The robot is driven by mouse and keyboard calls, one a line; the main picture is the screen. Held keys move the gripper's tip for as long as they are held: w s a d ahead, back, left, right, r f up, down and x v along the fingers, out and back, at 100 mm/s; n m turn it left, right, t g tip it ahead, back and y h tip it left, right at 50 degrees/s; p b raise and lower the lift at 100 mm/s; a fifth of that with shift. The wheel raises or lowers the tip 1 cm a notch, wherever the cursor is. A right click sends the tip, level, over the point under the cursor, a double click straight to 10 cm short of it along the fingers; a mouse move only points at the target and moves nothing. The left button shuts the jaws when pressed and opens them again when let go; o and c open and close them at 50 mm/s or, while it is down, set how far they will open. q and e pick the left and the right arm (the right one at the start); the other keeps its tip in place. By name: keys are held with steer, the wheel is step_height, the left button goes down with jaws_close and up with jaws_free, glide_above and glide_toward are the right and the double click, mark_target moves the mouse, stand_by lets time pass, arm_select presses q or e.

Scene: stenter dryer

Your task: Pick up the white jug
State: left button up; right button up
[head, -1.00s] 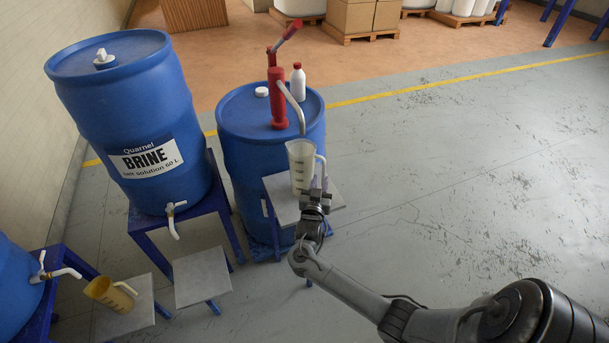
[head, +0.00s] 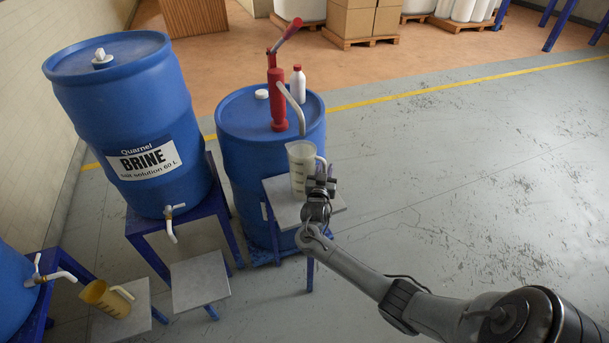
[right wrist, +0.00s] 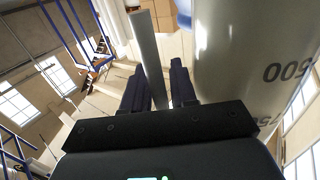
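The white jug (head: 301,166) is a translucent pale measuring jug with dark marks. It stands upright on a grey-topped stand (head: 338,202) in front of the blue drum with the red pump. Its handle is on its right side. My right gripper (head: 320,181) is at that handle. In the right wrist view the handle (right wrist: 149,60) runs between my two fingers (right wrist: 158,85), with a narrow gap showing beside the right finger. The jug's body (right wrist: 245,65) fills the right of that view. The right gripper looks open around the handle. My left gripper is not in view.
The blue drum (head: 235,150) carries a red hand pump (head: 278,100), whose spout (head: 292,108) hangs above the jug, and a white bottle (head: 298,84). A brine drum (head: 115,85) stands left. A yellow jug (head: 108,297) sits lower left. The floor at right is clear.

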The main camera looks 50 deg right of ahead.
jaws_close()
steer(key=shift+r, duration=0.15)
steer(key=shift+r+p, duration=0.75)
steer(key=shift+r, duration=0.8)
steer(key=shift+s+a+r, duration=0.1)
steer(key=shift+a+r, duration=0.1)
steer(key=shift+a, duration=0.1)
steer(key=p, duration=0.3)
glide_toward(324, 166)
steer(key=v, duration=0.5)
steer(key=shift+s+a+f, duration=0.1)
steer(key=shift+s+a, duration=0.05)
steer(key=shift+a, duration=0.1)
